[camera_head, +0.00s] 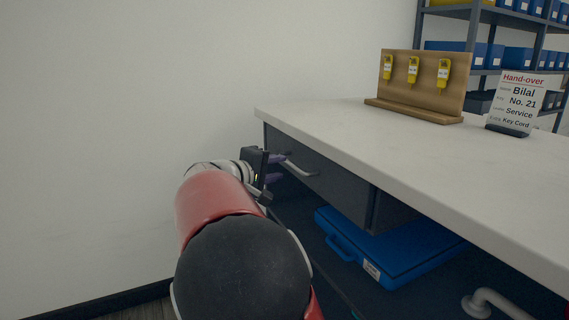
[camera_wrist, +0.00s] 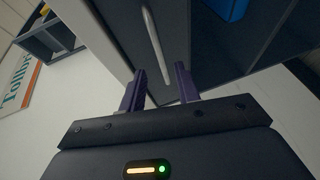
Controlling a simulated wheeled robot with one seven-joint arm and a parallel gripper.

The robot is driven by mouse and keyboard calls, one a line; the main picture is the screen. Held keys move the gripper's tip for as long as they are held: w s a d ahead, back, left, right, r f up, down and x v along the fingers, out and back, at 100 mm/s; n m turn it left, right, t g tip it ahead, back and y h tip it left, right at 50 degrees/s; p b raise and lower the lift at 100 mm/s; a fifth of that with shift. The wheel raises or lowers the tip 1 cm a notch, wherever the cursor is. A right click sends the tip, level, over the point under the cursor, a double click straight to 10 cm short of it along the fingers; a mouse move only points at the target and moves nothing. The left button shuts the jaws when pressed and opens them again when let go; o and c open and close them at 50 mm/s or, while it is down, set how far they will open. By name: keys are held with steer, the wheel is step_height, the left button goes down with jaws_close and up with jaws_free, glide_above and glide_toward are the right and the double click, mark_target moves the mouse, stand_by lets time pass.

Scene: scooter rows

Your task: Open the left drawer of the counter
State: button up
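The counter (camera_head: 430,150) has a pale top and a dark body. Its left drawer (camera_head: 335,187) has a dark grey front that looks flush with the counter. A silver bar handle (camera_head: 300,168) runs across the drawer front. My gripper (camera_head: 276,168) is at the handle's left end, with its purple fingers towards the drawer. In the wrist view my gripper (camera_wrist: 161,70) is open, and the handle (camera_wrist: 154,45) passes between the two spread fingers in the picture. I cannot tell whether either finger touches the handle.
A blue case (camera_head: 395,250) lies on the shelf under the drawer. On the counter stand a wooden board (camera_head: 425,85) with yellow tags and a hand-over sign (camera_head: 517,103). Shelving (camera_head: 480,40) with blue bins is behind. A bare wall (camera_head: 110,130) is on the left.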

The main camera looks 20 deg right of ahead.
mark_target(291, 165)
steer(key=x, duration=0.5)
steer(key=shift+f, duration=0.1)
jaws_close()
